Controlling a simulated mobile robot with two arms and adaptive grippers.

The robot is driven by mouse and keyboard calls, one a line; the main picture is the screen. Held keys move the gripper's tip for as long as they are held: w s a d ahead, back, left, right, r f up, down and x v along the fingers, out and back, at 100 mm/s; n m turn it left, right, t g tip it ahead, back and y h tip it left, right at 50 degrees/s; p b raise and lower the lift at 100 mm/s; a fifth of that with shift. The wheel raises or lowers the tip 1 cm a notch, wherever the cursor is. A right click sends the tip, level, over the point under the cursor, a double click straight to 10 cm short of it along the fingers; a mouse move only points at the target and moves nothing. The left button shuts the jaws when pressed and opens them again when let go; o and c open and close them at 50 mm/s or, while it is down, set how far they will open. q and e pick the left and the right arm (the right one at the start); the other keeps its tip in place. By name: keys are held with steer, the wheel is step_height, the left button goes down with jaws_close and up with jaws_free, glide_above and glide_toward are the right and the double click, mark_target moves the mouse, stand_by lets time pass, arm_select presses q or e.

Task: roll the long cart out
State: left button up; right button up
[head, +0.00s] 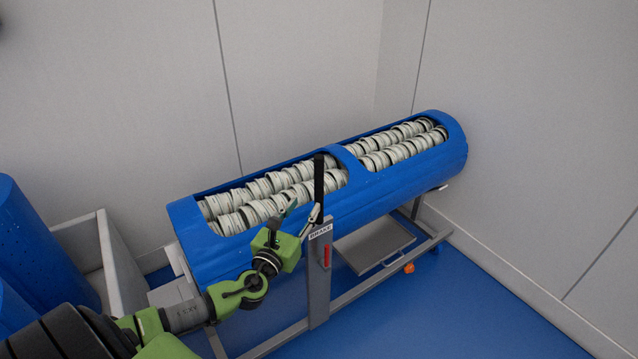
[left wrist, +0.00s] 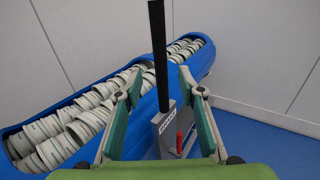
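The long cart is a blue trough-shaped tub (head: 400,182) on a grey frame (head: 345,300), with two openings full of whitish ring-like pieces. The tub also shows in the left wrist view (left wrist: 95,95). A grey post labelled "BRAKE" (head: 319,285) stands at its near side, with an upright black lever (head: 319,178) and a red handle (head: 327,256). My left gripper (head: 302,212) is open at the post. In the left wrist view the black lever (left wrist: 158,50) appears between its spread fingers (left wrist: 161,88); contact cannot be told. My right gripper is not in view.
Grey walls (head: 300,60) stand close behind and right of the cart. A grey open bin (head: 108,250) and blue drums (head: 35,245) stand at the left. A grey tray (head: 375,246) and an orange part (head: 409,268) are low on the cart. Blue floor (head: 440,315) is clear in front.

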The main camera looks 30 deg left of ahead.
mark_target(317, 188)
arm_select(q)
steer(key=w, duration=0.3)
steer(key=w+a, duration=0.1)
steer(key=w, duration=0.3)
steer(key=w+a, duration=0.1)
steer(key=w, duration=0.3)
steer(key=shift+w+a, duration=0.1)
steer(key=shift+w, duration=0.05)
